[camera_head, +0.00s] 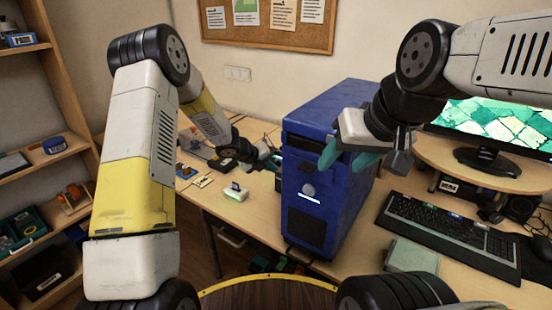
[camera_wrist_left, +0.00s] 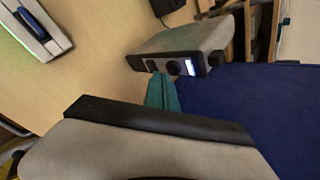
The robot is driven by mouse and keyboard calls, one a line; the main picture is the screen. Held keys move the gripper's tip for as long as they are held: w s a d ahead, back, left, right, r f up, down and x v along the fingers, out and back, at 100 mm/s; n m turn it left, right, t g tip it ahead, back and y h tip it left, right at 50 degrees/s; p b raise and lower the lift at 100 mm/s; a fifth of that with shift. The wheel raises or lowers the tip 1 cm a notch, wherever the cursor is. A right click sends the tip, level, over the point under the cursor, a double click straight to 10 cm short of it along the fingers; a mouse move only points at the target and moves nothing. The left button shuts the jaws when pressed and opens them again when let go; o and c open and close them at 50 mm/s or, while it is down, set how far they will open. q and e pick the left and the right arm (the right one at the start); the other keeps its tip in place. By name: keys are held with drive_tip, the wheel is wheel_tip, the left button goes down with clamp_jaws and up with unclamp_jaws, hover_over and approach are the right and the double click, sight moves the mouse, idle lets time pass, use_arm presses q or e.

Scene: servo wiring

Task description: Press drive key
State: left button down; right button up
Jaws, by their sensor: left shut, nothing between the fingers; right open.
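My left gripper (camera_head: 268,155) is shut and empty at the left side of the blue computer tower (camera_head: 312,225). Its teal fingertips (camera_wrist_left: 162,92) show in the left wrist view, close to the black front panel of a grey box (camera_wrist_left: 190,45). That panel has a dark round knob and a small lit display. I cannot tell whether the tips touch it. A small white box with a blue rocker-like part and a green glow (camera_head: 236,192) lies nearer on the desk. No part is clearly marked as the drive key. My right gripper (camera_head: 347,160) is open and empty in front of the tower.
The tower stands upright close to my left gripper's right side. Several small parts lie on the desk left of it. A keyboard (camera_head: 450,235) and a monitor (camera_head: 490,125) are at the right. A shelf (camera_head: 45,155) stands at the far left.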

use_arm(q)
drive_tip(key=shift+s+a, duration=0.9)
drive_tip(key=shift+s, duration=0.3)
drive_tip(key=shift+s+a, duration=0.9)
drive_tip(key=shift+s, duration=0.3)
